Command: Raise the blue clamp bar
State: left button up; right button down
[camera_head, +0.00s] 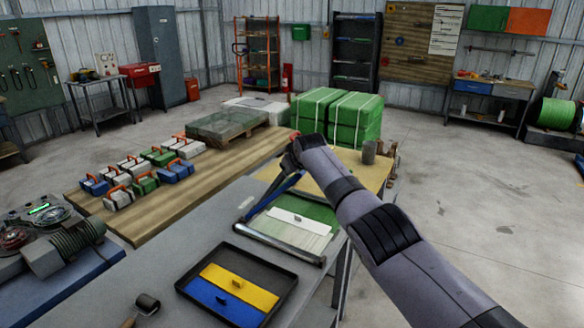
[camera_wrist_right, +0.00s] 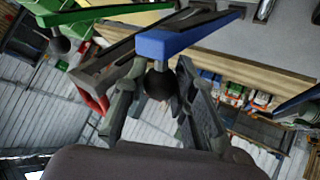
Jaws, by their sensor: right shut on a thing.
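The blue clamp bar (camera_head: 272,194) is at the far left side of the bench-top press area, beside a green sheet (camera_head: 318,212) with a white plate (camera_head: 300,220). In the head view it slants toward my right gripper (camera_head: 292,150), whose fingers are mostly hidden by my wrist. In the right wrist view the blue bar (camera_wrist_right: 200,36) crosses the top, with a black ball knob (camera_wrist_right: 160,84) under it. My right gripper (camera_wrist_right: 160,100) is shut on this knob, with a finger on each side. My left gripper is out of view.
A green bar with another black knob (camera_wrist_right: 59,44) is close by. A black tray (camera_head: 188,286) with yellow and blue plates lies on the grey bench (camera_head: 175,262). Small cases stand on the wooden table (camera_head: 150,215); green bales (camera_head: 354,118) stand behind.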

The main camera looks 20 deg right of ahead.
jog(key=shift+w+r, duration=0.1)
jog(key=shift+r, duration=0.15)
jog(key=c, duration=1.5)
grip_release()
jog(key=shift+a+f, duration=0.1)
jog(key=shift+f, duration=0.05)
jog(key=shift+o, duration=1)
jog(key=shift+f, duration=0.1)
jog(key=v, duration=1.2)
